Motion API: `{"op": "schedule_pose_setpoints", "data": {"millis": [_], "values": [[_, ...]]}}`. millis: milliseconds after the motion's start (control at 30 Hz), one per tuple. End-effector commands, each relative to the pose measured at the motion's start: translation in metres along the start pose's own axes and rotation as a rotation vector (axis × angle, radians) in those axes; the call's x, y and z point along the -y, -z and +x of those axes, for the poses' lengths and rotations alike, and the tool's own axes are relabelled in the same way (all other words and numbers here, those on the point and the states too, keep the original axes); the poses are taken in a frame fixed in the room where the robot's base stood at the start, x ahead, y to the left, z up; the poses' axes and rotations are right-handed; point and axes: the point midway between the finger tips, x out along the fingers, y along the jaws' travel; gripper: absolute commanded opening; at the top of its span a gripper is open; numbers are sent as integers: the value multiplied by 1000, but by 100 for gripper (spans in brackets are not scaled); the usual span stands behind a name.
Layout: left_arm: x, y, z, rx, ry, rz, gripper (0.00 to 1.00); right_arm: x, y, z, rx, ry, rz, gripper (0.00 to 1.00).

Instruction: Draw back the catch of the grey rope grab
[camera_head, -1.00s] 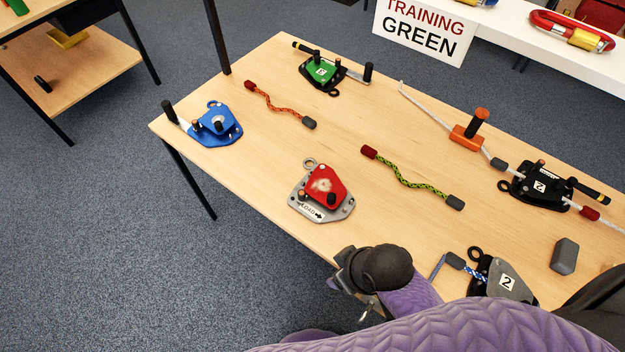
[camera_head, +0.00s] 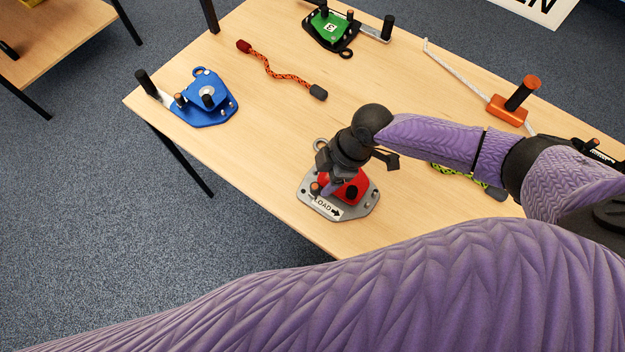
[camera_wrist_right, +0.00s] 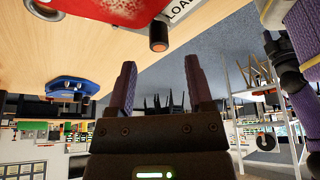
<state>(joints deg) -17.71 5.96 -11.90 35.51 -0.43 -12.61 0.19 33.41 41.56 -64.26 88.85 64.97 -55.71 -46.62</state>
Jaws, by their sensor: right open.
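A grey rope grab (camera_head: 361,207) with a red upper part (camera_head: 353,186) lies on the bench near its front edge. Its plate has a LOAD label with an arrow. A dark peg with a copper-coloured tip (camera_head: 315,188) stands at its left side. My right gripper (camera_head: 325,183) is over its left part and hides some of it. In the right wrist view the gripper (camera_wrist_right: 160,85) is open and empty, and the peg (camera_wrist_right: 158,35) stands beyond the fingertips, apart from them. I cannot tell which part is the catch. My left gripper is out of view.
A blue grab (camera_head: 208,98) lies to the left and a green one (camera_head: 331,28) at the back. An orange cord (camera_head: 280,74) lies between them. My arm covers part of a green cord (camera_head: 446,168).

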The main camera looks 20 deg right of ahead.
Motion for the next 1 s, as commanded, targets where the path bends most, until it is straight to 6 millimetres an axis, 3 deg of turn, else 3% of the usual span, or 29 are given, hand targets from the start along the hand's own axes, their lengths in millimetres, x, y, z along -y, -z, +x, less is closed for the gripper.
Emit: {"op": "schedule_pose_setpoints", "data": {"millis": [33,200,567,867,1000], "values": [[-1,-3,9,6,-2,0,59,0,-1,17,-2,2,0,66],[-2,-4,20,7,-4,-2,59,0,-1,47,-1,1,0,66],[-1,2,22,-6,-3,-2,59,0,1,54,-1,-2,-1,66],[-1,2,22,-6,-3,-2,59,0,1,54,-1,-1,0,3],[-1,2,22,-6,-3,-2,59,0,1,54,-1,-1,0,0]]}}
